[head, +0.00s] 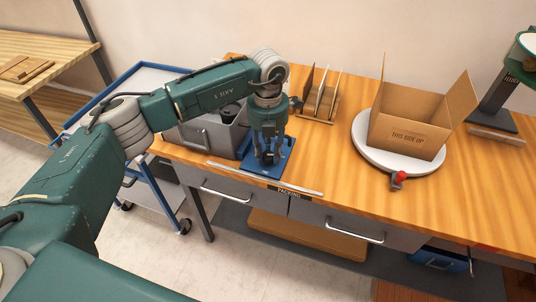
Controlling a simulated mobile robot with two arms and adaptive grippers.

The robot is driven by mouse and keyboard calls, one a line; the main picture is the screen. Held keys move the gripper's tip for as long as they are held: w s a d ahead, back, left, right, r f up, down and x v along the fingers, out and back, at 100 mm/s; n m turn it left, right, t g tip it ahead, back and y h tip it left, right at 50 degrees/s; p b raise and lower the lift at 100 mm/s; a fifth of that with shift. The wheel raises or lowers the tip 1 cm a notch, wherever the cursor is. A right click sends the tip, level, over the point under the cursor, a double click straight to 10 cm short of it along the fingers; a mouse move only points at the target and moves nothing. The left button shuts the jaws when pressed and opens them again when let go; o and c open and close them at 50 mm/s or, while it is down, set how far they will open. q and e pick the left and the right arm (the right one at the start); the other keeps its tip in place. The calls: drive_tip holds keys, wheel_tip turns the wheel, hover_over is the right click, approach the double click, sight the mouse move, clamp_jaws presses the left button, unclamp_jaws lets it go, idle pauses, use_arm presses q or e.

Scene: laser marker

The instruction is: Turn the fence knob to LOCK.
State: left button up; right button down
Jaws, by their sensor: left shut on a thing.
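My left gripper (268,157) points straight down over a blue plate (262,174) near the front edge of the wooden bench. It is shut on a small dark knob between its fingers, which I take to be the fence knob. The fingers cover most of the knob, so its pointer and any LOCK marking cannot be read. A thin pale metal bar, seemingly the fence (225,168), lies along the bench's front edge beside the blue plate. My right gripper is not in view.
A grey bin (200,136) stands just left of the gripper. Behind it is a wooden rack (318,112) with upright boards. An open cardboard box (408,128) sits on a white turntable (368,150) with a red-knobbed lever (400,177). Bench between plate and turntable is clear.

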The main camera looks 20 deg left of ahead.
sight(268, 154)
use_arm(q)
drive_tip(key=shift+n+b, duration=0.35)
drive_tip(key=shift+n, duration=0.85)
drive_tip(key=o, duration=1.1)
drive_tip(key=shift+o, duration=0.2)
wheel_tip(268, 154, up, 12)
